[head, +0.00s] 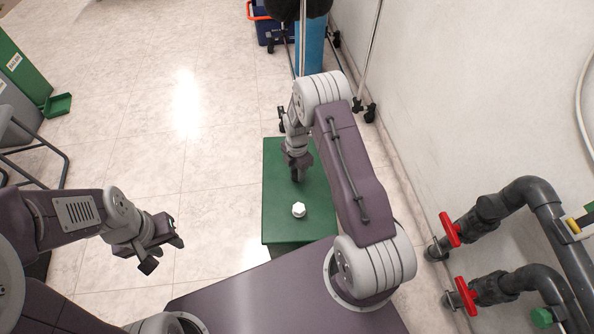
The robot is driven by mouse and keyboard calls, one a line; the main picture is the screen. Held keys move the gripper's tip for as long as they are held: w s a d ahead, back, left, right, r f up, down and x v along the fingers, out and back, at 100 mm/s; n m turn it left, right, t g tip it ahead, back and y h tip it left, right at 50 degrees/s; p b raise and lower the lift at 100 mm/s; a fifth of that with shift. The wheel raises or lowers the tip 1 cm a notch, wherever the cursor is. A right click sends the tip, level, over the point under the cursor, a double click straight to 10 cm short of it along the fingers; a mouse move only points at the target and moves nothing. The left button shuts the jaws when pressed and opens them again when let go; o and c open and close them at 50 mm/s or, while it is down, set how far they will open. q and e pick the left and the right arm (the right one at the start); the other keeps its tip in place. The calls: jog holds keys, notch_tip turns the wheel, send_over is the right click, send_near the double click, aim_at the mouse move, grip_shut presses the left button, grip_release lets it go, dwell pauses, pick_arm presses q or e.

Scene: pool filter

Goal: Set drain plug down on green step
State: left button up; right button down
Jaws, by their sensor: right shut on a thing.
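The green step (280,228) stands on the floor in the middle of the view. My right gripper (297,179) points down over its upper part. It is shut on a small dark thing, mostly hidden by the fingers, which I take to be the drain plug; whether it touches the step I cannot tell. A white faceted knob-like piece (299,209) sits on the step, nearer to me and apart from the fingers.
Grey pipes (546,205) with red valve handles (450,230) run along the wall at the right. A blue crate (268,30) and a wheeled stand (312,50) are beyond the step. The tiled floor left of the step is clear.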

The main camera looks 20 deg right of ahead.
jog(key=shift+f, duration=0.4)
jog(key=c, duration=0.9)
grip_release()
notch_tip(320, 180, up, 5)
jog(key=p, duration=0.4)
jog(key=shift+r+p, duration=0.15)
jog(key=shift+p, duration=0.2)
notch_tip(320, 180, up, 9)
jog(key=p, duration=0.3)
